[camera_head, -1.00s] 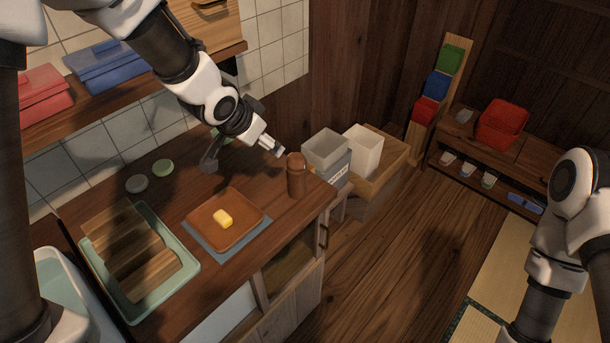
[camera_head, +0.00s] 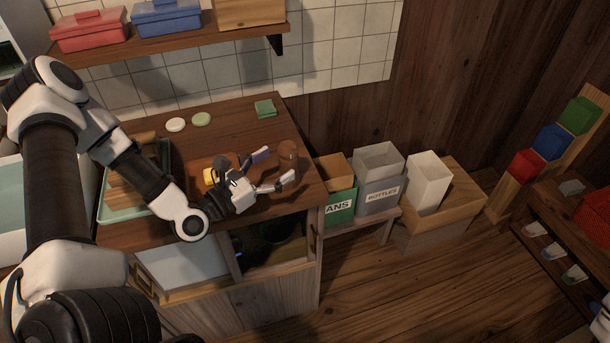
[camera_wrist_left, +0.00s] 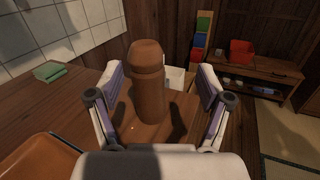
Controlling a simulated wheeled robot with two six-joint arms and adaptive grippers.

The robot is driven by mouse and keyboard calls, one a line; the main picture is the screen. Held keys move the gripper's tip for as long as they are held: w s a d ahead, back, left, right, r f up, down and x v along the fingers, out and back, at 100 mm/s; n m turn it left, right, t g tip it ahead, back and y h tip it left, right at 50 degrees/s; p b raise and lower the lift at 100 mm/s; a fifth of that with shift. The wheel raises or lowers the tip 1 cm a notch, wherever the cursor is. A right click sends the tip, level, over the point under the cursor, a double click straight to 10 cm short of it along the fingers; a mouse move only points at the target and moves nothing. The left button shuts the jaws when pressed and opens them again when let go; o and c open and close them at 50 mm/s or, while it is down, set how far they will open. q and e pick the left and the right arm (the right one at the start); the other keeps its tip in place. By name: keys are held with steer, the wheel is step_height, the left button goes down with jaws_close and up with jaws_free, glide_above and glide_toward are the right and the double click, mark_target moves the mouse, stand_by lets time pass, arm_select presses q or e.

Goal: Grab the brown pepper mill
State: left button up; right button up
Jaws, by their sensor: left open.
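The brown pepper mill (camera_head: 288,158) stands upright near the right end of the wooden counter. In the left wrist view the mill (camera_wrist_left: 148,88) stands between the two fingers, with a visible gap on each side. My left gripper (camera_head: 278,170) is open around or just in front of it; the left wrist view shows its fingers (camera_wrist_left: 160,98) spread.
The counter (camera_head: 235,115) holds a brown tray (camera_head: 197,165) with a yellow block (camera_head: 209,176), two round discs and a green sponge (camera_head: 265,108). Bins, including a grey one (camera_head: 378,190), stand right of the counter. A shelf (camera_head: 180,40) hangs above.

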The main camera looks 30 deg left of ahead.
mark_target(281, 168)
arm_select(q)
steer(key=shift+n+y, duration=0.5)
steer(key=shift+n, duration=0.1)
steer(key=f, duration=0.1)
steer(key=s+a+f, duration=0.1)
steer(key=a+f, duration=0.1)
steer(key=shift+s+a+f, duration=0.25)
steer(key=shift+s+f, duration=0.1)
steer(key=shift+s, duration=0.05)
steer(key=x, duration=0.5)
steer(key=b+x, duration=0.1)
steer(key=x, duration=0.2)
steer(key=shift+s+d+f, duration=0.1)
steer(key=shift+d+f, duration=0.1)
steer(key=shift+d, duration=0.15)
steer(key=shift+s+a, duration=0.1)
steer(key=shift+s, duration=0.05)
steer(key=c, duration=1.4)
